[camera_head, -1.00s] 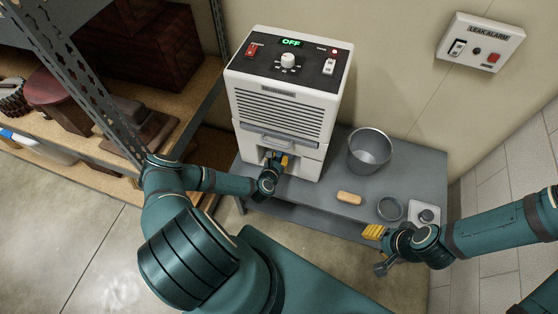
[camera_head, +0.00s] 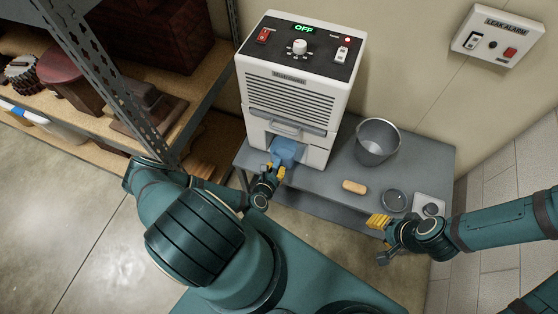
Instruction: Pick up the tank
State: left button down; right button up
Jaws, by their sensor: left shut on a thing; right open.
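The tank (camera_head: 288,151) is a translucent blue container. It sticks out of the opening low in the front of a white dehumidifier (camera_head: 293,98); its back end is hidden inside. My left gripper (camera_head: 274,170) is shut on the front of the tank, its yellow fingertips against it. My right gripper (camera_head: 378,222) is open and empty, off the front edge of the grey table at the right.
On the grey table (camera_head: 335,172) stand a metal bucket (camera_head: 377,142), a tan block (camera_head: 354,187), a round dish (camera_head: 395,200) and a small white device (camera_head: 429,206). Shelving (camera_head: 180,130) stands close at the left. A leak alarm panel (camera_head: 497,36) is on the wall.

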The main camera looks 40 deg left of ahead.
pick_arm(q)
jog(key=s+d, duration=0.1)
jog(key=s, duration=0.5)
jog(key=shift+d, duration=0.2)
jog(key=shift+s, duration=0.15)
